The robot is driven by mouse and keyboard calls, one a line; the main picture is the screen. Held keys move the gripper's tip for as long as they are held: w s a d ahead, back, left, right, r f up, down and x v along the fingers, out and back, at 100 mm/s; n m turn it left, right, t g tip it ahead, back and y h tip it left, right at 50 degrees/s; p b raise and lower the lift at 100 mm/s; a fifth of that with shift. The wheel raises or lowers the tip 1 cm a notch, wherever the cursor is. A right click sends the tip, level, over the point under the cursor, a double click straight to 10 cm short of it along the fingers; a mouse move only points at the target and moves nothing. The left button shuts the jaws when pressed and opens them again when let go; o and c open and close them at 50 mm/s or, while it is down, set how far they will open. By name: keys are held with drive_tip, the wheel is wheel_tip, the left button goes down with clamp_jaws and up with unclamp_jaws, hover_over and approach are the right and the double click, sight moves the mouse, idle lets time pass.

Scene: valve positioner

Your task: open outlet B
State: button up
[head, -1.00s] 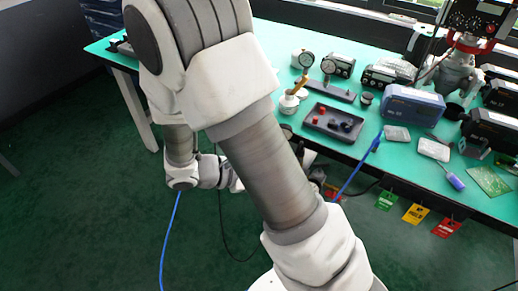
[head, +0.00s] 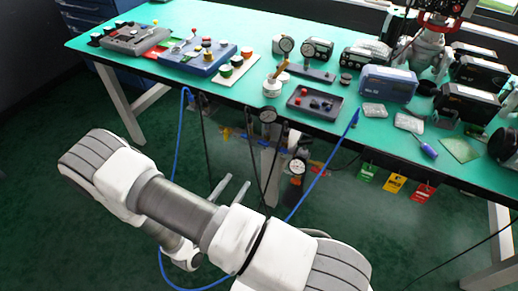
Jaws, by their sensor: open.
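No label reading outlet B is legible, so I cannot tell which part it is. Below the bench's front edge hangs hardware with a small upper dial gauge (head: 268,115) and a lower dial gauge (head: 298,166). Blue hoses (head: 311,187) and dark cables run near it. My gripper (head: 237,180) shows as two pale grey fingers, apart and empty, left of the lower gauge and in front of the bench. Its palm is partly hidden by my arm. It appears not to touch the hardware.
The green bench (head: 150,62) carries a blue box with coloured knobs (head: 200,57), a dark tray with small parts (head: 315,104) and several instruments. Green, yellow and red tags (head: 395,183) hang from its edge. A bench leg stands behind the hardware. Floor at left is clear.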

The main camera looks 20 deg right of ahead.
sight(263, 145)
drive_tip(key=b+x, duration=0.1)
drive_tip(key=x, duration=1.5)
drive_tip(key=shift+b, duration=0.3)
clamp_jaws()
